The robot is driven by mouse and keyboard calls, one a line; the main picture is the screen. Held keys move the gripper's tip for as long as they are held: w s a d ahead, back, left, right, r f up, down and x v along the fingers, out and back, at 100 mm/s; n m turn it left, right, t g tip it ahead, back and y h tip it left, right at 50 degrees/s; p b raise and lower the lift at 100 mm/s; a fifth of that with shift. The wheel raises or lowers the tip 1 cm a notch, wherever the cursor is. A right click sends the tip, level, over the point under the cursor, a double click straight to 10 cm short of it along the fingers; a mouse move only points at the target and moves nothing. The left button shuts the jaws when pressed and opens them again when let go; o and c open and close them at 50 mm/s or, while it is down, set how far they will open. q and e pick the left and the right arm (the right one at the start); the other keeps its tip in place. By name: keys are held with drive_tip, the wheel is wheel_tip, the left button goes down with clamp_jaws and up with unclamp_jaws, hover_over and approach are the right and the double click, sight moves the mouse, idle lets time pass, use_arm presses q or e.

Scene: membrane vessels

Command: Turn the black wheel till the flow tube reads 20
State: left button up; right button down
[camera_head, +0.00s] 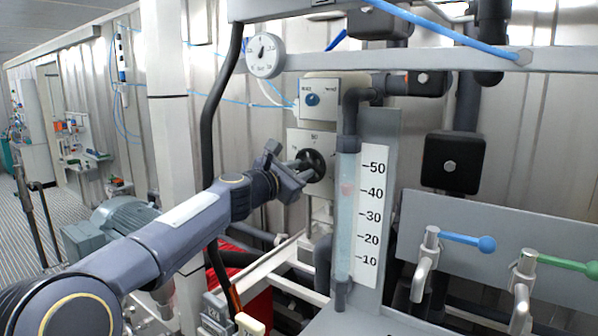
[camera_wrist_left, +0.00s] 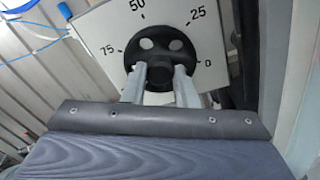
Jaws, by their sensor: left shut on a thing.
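The black wheel (camera_head: 313,166) sits on a pale box front beside the flow tube. In the left wrist view the wheel (camera_wrist_left: 160,50) has a dial around it marked 0, 25, 50 and 75. My left gripper (camera_head: 296,176) is shut on the wheel, its fingers at the hub and lower part. In the left wrist view my left gripper (camera_wrist_left: 160,78) covers the wheel's lower part. The clear flow tube (camera_head: 346,225) stands upright with a scale (camera_head: 371,215) from 10 to 50. A reddish float (camera_head: 347,188) shows in it near the 40 mark. My right gripper is not in view.
A round gauge (camera_head: 265,55) hangs at the upper bar. A blue-handled valve (camera_head: 465,241) and a green-handled valve (camera_head: 562,262) stand at the right front. A grey motor (camera_head: 122,222) is at the left. Black pipes run behind the tube.

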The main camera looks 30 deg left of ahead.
use_arm(q)
drive_tip(key=shift+f+m, duration=0.1)
drive_tip(key=shift+m, duration=0.2)
drive_tip(key=m+b, duration=0.3)
drive_tip(key=m, duration=0.2)
drive_tip(key=shift+m, duration=0.4)
drive_tip(key=m+b, duration=0.3)
drive_tip(key=m, duration=0.3)
drive_tip(key=shift+f, duration=0.1)
drive_tip(key=m+b, duration=0.4)
drive_tip(key=m, duration=0.6)
drive_tip(key=shift+b, duration=0.4)
drive_tip(key=shift+m+b, duration=0.4)
drive_tip(key=shift+m, duration=0.8)
